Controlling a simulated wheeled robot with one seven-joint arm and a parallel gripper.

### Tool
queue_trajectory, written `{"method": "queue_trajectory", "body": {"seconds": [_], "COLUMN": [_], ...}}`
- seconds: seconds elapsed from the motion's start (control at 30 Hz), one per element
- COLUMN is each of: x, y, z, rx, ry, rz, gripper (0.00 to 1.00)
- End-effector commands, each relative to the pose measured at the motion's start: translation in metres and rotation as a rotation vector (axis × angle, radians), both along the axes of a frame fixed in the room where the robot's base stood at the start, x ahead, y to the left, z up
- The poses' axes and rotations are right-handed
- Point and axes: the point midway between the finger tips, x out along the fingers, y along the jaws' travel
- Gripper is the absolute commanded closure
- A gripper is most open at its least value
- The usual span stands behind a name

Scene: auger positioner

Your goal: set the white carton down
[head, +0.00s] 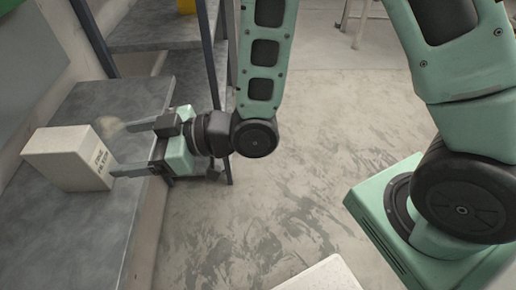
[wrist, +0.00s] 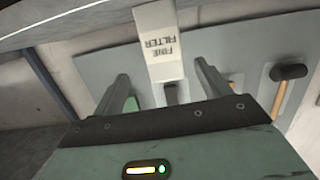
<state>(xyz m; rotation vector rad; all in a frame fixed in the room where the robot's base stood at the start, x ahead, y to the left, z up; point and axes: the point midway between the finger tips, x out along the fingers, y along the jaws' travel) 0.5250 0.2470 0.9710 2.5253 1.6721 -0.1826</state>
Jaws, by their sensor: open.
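The white carton (head: 68,158) stands on the grey bench top (head: 98,225) at the left of the head view and looks at rest there. Printed lettering shows on its side. In the wrist view the carton (wrist: 158,42) reads "FINE FILTER" upside down, beyond the fingertips. My gripper (head: 120,150) is open, to the right of the carton, its fingers pointing toward it. In the wrist view both fingers of my gripper (wrist: 162,69) are spread wide with a gap to the carton on each side. The carton's far side is hidden.
A yellow object (head: 186,6) sits on a shelf at the back. A dark shelf post (head: 211,70) stands near my gripper. A hammer (wrist: 287,75) shows against a grey panel.

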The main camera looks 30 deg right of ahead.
Motion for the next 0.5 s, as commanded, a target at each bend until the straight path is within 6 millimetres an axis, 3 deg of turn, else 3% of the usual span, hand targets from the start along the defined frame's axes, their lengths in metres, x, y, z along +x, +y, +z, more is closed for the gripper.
{"method": "queue_trajectory", "body": {"seconds": [0.13, 0.27, 0.5], "x": [0.004, 0.001, -0.037], "y": [-0.016, -0.044, -0.112], "z": [-0.01, -0.018, -0.012], "rx": [-0.246, -0.46, -0.785], "ry": [0.076, 0.191, 0.469], "rz": [-0.048, -0.12, -0.279], "gripper": [0.24, 0.24, 0.24]}}
